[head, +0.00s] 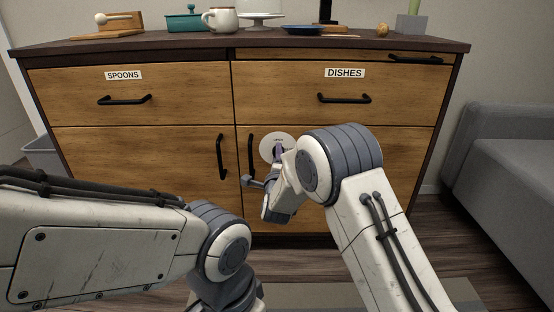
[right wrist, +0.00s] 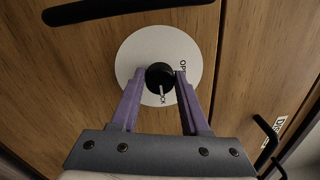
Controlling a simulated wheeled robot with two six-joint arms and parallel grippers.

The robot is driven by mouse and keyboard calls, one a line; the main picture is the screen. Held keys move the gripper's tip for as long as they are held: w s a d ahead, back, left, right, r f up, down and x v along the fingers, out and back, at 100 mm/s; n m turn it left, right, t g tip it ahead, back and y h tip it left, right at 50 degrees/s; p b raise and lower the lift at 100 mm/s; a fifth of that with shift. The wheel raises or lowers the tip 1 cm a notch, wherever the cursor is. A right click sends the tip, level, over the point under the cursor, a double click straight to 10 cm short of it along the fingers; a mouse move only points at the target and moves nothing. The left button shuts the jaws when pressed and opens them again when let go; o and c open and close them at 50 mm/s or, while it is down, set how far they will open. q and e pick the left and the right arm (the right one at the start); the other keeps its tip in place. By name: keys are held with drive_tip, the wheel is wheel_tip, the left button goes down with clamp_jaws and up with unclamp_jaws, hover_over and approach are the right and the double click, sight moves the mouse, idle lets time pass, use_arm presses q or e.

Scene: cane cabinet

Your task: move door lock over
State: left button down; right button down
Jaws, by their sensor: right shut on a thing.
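The door lock is a round white plate (head: 266,143) with a black knob, on the right lower cabinet door. In the right wrist view the plate (right wrist: 134,52) carries lettering at its right and below the black knob (right wrist: 158,76). A short white mark shows at the knob's lower side, close to the lower lettering, which is partly hidden. My right gripper (right wrist: 160,82) has its purple fingers on either side of the knob and is shut on it. In the head view my right wrist hides part of the plate. My left arm is at lower left; its gripper is out of view.
Black vertical handles (head: 222,157) and (head: 251,154) flank the seam between the lower doors. Drawers labelled SPOONS (head: 123,75) and DISHES (head: 345,73) are above. A mug (head: 220,19) and other items stand on top. A grey sofa (head: 505,155) is at right.

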idle(0.3)
drive_tip(key=shift+c, duration=2)
unclamp_jaws()
drive_tip(key=s+p, duration=0.3)
drive_tip(key=s, duration=0.7)
drive_tip(key=shift+s+f+p, duration=0.25)
drive_tip(key=shift+p, duration=0.15)
